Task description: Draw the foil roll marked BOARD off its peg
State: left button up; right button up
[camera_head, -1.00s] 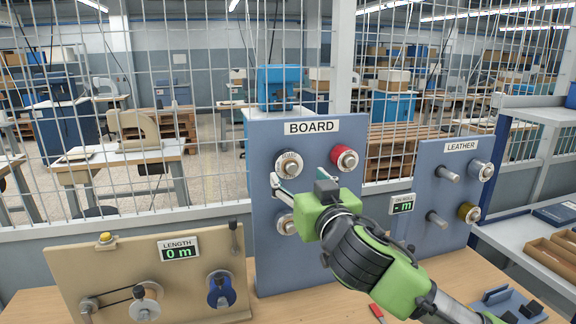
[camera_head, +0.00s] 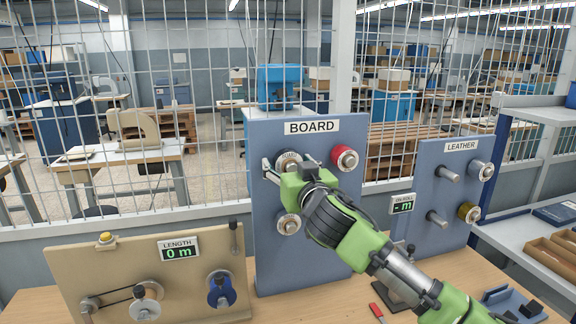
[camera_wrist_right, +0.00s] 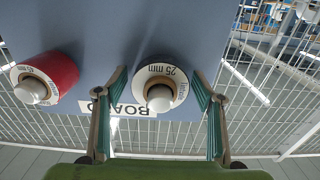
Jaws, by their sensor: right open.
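The BOARD panel (camera_head: 330,240) is an upright blue-grey board with a BOARD sign (camera_head: 312,127). A pale-flanged roll (camera_head: 287,158) sits on its upper left peg, largely hidden by my right gripper (camera_head: 284,168). In the right wrist view this roll (camera_wrist_right: 178,75) shows a ring printed "25 mm" around a pale peg end. The open fingers of my right gripper (camera_wrist_right: 159,74) stand on either side of it; contact cannot be told. A red roll (camera_head: 342,155) is on the upper right peg, left in the wrist view (camera_wrist_right: 52,74). Another pale-flanged roll (camera_head: 288,224) hangs lower left.
The LEATHER panel (camera_head: 447,215) stands to the right with bare pegs and rolls. A small display (camera_head: 402,203) reads "- m". A beige LENGTH unit (camera_head: 150,255) reading 0 m stands at the left. A red-handled tool (camera_head: 377,312) lies on the wooden table.

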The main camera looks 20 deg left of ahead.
jog(key=c, duration=1.2)
jog(key=shift+s, duration=0.1)
jog(key=shift+v, duration=4.45)
jog(key=shift+d, duration=0.15)
